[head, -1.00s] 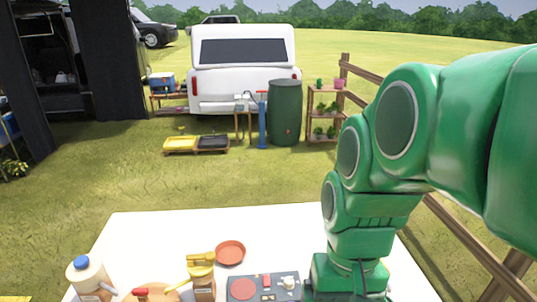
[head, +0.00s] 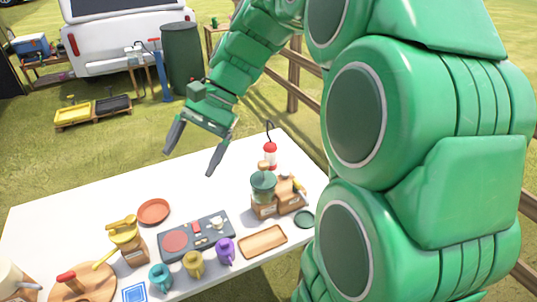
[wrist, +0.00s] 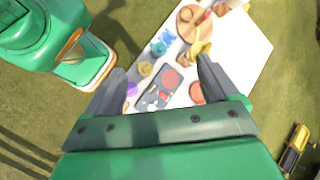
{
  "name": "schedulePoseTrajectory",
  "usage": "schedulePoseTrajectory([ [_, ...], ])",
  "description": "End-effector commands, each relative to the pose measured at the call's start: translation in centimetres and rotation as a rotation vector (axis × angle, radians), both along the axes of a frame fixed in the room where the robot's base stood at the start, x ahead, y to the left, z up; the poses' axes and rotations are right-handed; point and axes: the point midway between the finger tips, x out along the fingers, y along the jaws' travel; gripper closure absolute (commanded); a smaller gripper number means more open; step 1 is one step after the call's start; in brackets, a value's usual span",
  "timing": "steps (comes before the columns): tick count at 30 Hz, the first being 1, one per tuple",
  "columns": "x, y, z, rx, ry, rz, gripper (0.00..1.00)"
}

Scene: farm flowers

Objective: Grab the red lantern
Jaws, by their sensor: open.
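The red lantern (head: 270,154) is a small red and pale item with a thin dark handle. It stands upright near the far right edge of the white table (head: 70,205) in the head view. My gripper (head: 190,160) is open and empty above the far part of the table, to the left of the lantern and apart from it. In the wrist view my gripper (wrist: 162,68) points down at the table, its two fingers spread apart. I cannot make out the lantern in the wrist view.
A green-topped grinder (head: 263,187) and a wooden block stand just in front of the lantern. A wooden fence (head: 293,85) runs behind the right side.

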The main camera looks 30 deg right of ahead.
Motion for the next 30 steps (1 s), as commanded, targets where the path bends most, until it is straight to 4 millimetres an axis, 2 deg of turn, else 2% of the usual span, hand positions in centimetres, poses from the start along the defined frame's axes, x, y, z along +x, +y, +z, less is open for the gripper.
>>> schedulePoseTrajectory([
  [3,2.9,-0.7,0.4,0.058,0.033,-0.068,0.12],
  [14,11.1,-4.0,1.3,0.237,0.135,-0.267,0.12],
  [20,15.3,-6.9,1.5,0.339,0.191,-0.366,0.12],
  [30,21.7,-13.5,1.0,0.503,0.272,-0.529,0.12],
])
